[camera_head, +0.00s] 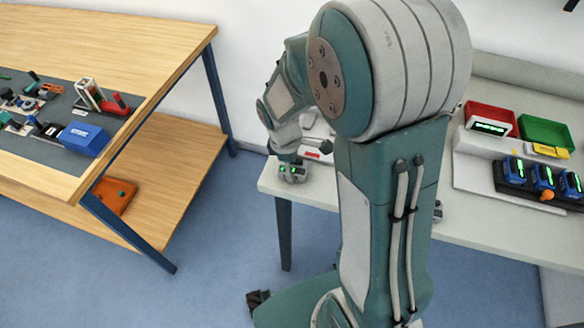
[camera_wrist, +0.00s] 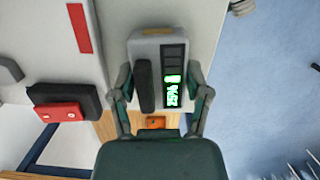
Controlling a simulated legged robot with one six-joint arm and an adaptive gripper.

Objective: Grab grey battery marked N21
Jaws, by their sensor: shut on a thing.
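A grey battery (camera_wrist: 158,42) with a dark handle and a green-lit display is between the two fingers of my gripper (camera_wrist: 160,80) in the wrist view. The fingers press on its left and right sides. The lit characters are turned sideways, and I cannot read N21 on it. In the head view the battery (camera_head: 293,173) shows two green lights at the left corner of the white table (camera_head: 300,191). My gripper (camera_head: 290,160) is just above it there, partly hidden. I cannot tell whether the battery touches the table.
Right of my arm, the white table holds a red bin (camera_head: 490,116), a green bin (camera_head: 547,132) and a dark rack with blue batteries (camera_head: 542,177). A wooden bench (camera_head: 150,45) with tools and a blue box (camera_head: 83,138) stands left.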

